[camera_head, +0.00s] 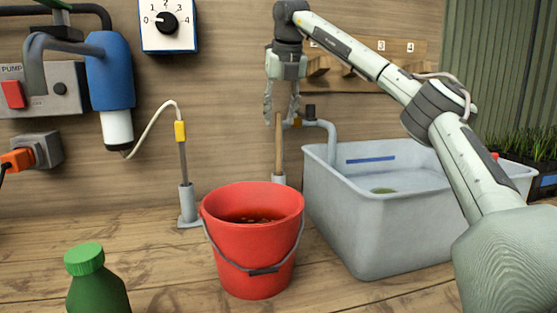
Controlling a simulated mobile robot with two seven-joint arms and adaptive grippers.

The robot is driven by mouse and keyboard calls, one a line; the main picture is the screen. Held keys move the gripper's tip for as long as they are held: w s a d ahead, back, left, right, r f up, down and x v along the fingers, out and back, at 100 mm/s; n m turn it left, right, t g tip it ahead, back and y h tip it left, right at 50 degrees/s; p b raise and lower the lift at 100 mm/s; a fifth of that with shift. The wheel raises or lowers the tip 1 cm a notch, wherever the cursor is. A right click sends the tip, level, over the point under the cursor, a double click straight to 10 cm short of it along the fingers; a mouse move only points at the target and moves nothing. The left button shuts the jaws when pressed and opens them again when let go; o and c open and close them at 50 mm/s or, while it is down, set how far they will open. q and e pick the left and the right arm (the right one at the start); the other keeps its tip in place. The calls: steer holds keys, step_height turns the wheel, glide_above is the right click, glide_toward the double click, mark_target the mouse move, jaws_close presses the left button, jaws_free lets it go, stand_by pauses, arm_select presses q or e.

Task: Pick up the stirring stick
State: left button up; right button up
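The stirring stick (279,146) is a thin wooden rod standing upright in a small grey holder (279,180) behind the red bucket. My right gripper (281,116) points down above it, with its two fingers apart. The top of the stick shows between the fingertips, with a visible gap on each side. Whether the fingers are at the same depth as the stick is hard to tell. The stick's lower end is hidden in the holder and behind the bucket. My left gripper is not in view.
The red bucket (250,263) with dark contents stands in front of the stick. A grey water tub (375,240) is close on the right, with a pipe (330,135) at its back. A probe (183,155) in a stand is left. A green bottle (97,290) stands front left.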

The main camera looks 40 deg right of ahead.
steer(key=shift+x, duration=0.75)
steer(key=shift+c, duration=0.6)
jaws_close()
steer(key=shift+r, duration=0.1)
